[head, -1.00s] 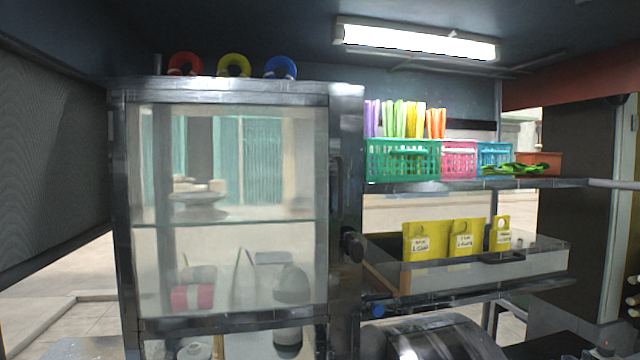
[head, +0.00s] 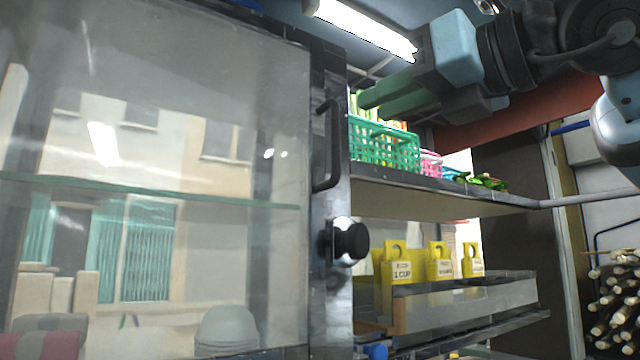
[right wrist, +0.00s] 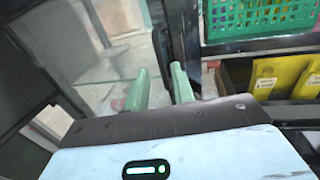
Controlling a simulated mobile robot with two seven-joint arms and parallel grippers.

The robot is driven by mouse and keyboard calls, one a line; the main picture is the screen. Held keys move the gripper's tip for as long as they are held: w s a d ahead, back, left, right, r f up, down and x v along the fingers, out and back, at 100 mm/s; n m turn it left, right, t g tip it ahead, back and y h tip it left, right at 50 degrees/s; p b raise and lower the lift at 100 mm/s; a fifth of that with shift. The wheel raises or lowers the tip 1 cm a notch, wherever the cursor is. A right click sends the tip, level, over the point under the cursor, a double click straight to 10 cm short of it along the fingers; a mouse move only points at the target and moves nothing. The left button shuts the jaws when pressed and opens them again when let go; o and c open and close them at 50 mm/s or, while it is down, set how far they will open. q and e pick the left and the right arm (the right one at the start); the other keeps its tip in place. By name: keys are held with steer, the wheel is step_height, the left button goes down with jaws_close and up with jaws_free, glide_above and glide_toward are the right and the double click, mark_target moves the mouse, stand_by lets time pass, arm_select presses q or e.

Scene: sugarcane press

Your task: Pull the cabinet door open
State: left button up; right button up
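The cabinet door (head: 150,180) is a large glass panel in a dark metal frame, filling the left of the head view. It looks closed. A dark vertical bar handle (head: 322,150) sits near its right edge, with a round black knob (head: 350,241) below it. My right gripper (head: 370,108) reaches in from the upper right, its green fingers pointing left, just right of the handle and apparently apart from it. My left gripper is in neither view now.
Right of the cabinet, a shelf (head: 450,190) holds a green basket (head: 385,145) and a pink basket (head: 431,164). Below, yellow tags (head: 403,270) stand in a tray (head: 480,300). Cane stalks (head: 615,300) are stacked at far right.

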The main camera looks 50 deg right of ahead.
mark_target(339, 131)
steer(key=shift+w+f+b, duration=0.3)
steer(key=shift+f, duration=0.35)
steer(key=shift+w+d+p, duration=0.15)
steer(key=shift+w+d, duration=0.05)
steer(key=shift+w, duration=1.75)
steer(key=shift+w+d+p, duration=0.15)
steer(key=shift+w+d, duration=0.05)
steer(key=shift+w, duration=1.75)
jaws_close()
